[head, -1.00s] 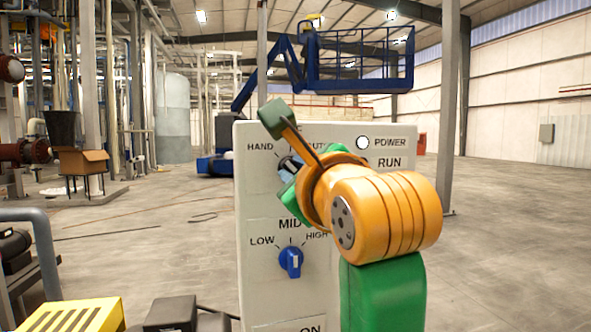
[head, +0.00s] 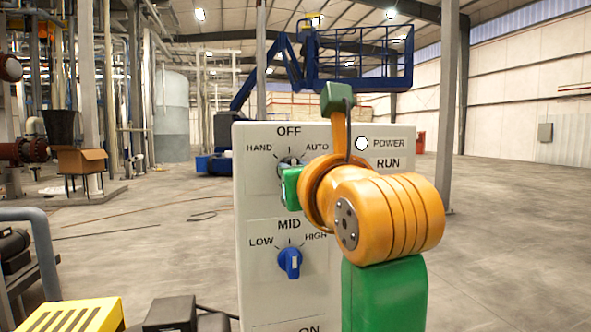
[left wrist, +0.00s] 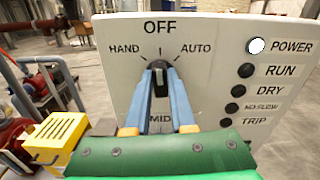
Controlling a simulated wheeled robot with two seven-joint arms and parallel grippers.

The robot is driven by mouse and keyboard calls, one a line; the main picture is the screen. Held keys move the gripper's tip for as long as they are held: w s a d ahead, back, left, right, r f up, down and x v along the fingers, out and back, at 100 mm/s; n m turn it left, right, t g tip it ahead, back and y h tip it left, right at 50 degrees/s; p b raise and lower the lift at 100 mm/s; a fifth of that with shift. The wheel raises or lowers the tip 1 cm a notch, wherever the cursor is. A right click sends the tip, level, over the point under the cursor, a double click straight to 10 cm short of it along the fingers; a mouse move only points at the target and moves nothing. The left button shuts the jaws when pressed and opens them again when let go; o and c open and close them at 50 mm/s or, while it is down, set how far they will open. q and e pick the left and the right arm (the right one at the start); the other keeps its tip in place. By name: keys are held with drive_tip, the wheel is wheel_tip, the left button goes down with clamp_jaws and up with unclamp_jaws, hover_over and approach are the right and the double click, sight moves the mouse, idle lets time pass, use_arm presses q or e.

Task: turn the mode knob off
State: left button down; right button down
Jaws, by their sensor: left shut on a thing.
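The mode knob (left wrist: 158,76) is black, below the labels HAND, OFF and AUTO on a pale panel (left wrist: 110,88). In the left wrist view it stands about upright, in line with OFF. My left gripper (left wrist: 159,86) has its two blue fingers closed on the knob, one on each side. In the head view the mode knob (head: 290,161) is partly covered by my green and orange left wrist. Little of the fingers can be made out there. My right gripper is in neither current view.
A blue LOW-MID-HIGH knob (head: 290,262) sits below the mode knob and points near MID. Lamps run down the panel's right side; POWER (left wrist: 257,46) is lit white and the others are dark. A yellow slotted box (left wrist: 58,138) is at lower left.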

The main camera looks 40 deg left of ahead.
use_arm(q)
drive_tip(key=shift+r+m, duration=0.1)
drive_tip(key=shift+m, duration=0.4)
drive_tip(key=c, duration=0.8)
unclamp_jaws()
drive_tip(key=shift+o, duration=0.2)
drive_tip(key=shift+d, duration=0.1)
drive_tip(key=b+v, duration=0.2)
drive_tip(key=v, duration=0.5)
